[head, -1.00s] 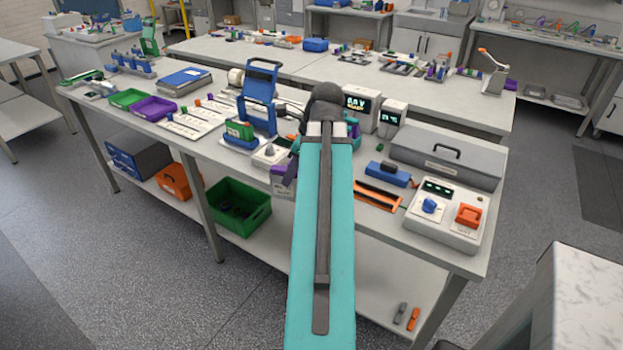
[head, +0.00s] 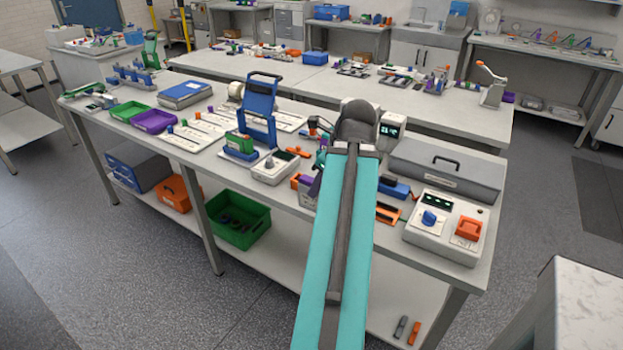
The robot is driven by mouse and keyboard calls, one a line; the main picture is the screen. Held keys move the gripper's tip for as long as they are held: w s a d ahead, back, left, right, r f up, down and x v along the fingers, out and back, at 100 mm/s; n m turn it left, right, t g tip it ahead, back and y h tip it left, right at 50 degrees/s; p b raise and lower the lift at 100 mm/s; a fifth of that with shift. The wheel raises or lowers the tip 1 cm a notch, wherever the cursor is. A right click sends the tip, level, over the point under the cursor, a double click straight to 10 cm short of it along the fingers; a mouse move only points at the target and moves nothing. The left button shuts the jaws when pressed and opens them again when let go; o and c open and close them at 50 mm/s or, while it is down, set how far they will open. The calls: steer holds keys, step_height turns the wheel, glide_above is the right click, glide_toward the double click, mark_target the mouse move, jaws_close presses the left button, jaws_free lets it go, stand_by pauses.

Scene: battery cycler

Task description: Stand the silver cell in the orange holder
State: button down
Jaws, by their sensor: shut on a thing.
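My gripper (head: 315,186) is small and mostly hidden beside my teal arm, low over the front part of the bench. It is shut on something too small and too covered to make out. I cannot pick out the silver cell for certain. An orange, slotted frame (head: 387,213) lies on the bench just right of my arm, partly covered by it. A smaller orange piece (head: 298,182) shows just left of my gripper, by a pale box. I cannot tell which of these is the orange holder.
A blue-framed stand (head: 258,112) and a white knobbed device (head: 275,166) stand left of my arm. A white console (head: 446,225) and a long grey case (head: 445,172) stand to the right. Green (head: 131,109) and purple (head: 154,121) trays lie far left.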

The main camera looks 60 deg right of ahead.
steer(key=shift+w+d+r+p, duration=0.15)
steer(key=shift+w+d+p, duration=0.9)
steer(key=shift+p, duration=1.5)
steer(key=d+p, duration=0.1)
steer(key=p, duration=0.3)
steer(key=shift+w, duration=0.3)
steer(key=d+p, duration=0.1)
steer(key=p, duration=0.5)
steer(key=shift+w, duration=0.3)
steer(key=w+d+f, duration=0.1)
steer(key=w+d, duration=0.5)
steer(key=d, duration=0.2)
steer(key=shift+w+d+f, duration=0.15)
steer(key=shift+w+f, duration=0.2)
steer(key=shift+f+b, duration=0.1)
steer(key=shift+b, duration=0.25)
steer(key=shift+f+b, duration=1.35)
steer(key=shift+f, duration=0.3)
steer(key=shift+f, duration=0.1)
steer(key=c, duration=1.5)
jaws_free()
steer(key=shift+c, duration=0.2)
